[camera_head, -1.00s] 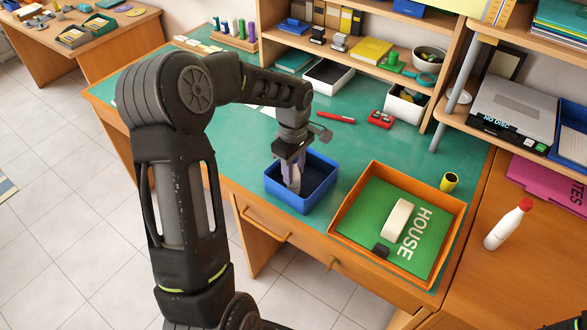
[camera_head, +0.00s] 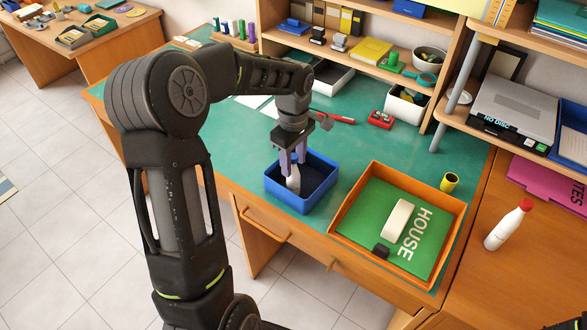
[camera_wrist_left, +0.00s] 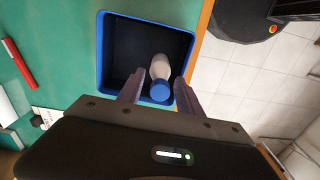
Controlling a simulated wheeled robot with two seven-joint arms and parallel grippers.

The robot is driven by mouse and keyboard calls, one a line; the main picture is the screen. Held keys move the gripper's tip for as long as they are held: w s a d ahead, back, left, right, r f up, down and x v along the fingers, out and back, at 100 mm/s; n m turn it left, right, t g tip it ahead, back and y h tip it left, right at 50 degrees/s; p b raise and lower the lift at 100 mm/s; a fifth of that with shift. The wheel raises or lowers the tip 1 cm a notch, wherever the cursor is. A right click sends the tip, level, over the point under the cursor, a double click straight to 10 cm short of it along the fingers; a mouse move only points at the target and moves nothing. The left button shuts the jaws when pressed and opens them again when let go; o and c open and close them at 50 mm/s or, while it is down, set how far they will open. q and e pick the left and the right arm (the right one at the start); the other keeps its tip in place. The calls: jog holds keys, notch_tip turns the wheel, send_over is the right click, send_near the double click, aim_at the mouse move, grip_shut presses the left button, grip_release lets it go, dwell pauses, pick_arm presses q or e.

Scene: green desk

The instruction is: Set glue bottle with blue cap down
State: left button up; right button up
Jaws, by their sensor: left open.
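The glue bottle with the blue cap (camera_wrist_left: 160,78) is inside the blue box (camera_wrist_left: 192,38), its blue cap toward my gripper in the left wrist view. In the head view its white body (camera_head: 293,180) shows between my fingers, and its cap is hard to make out. The blue box (camera_head: 322,190) stands on the green desk near its front edge. My left gripper (camera_head: 292,167) is open over the box, with its fingertips (camera_wrist_left: 157,87) on either side of the bottle and a gap to each.
An orange tray (camera_head: 343,232) with a green HOUSE board lies right of the box. A red marker (camera_head: 335,118) lies behind the box.

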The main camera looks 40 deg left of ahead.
pick_arm(q)
notch_tip(320, 180, up, 8)
jog(key=shift+r, duration=0.2)
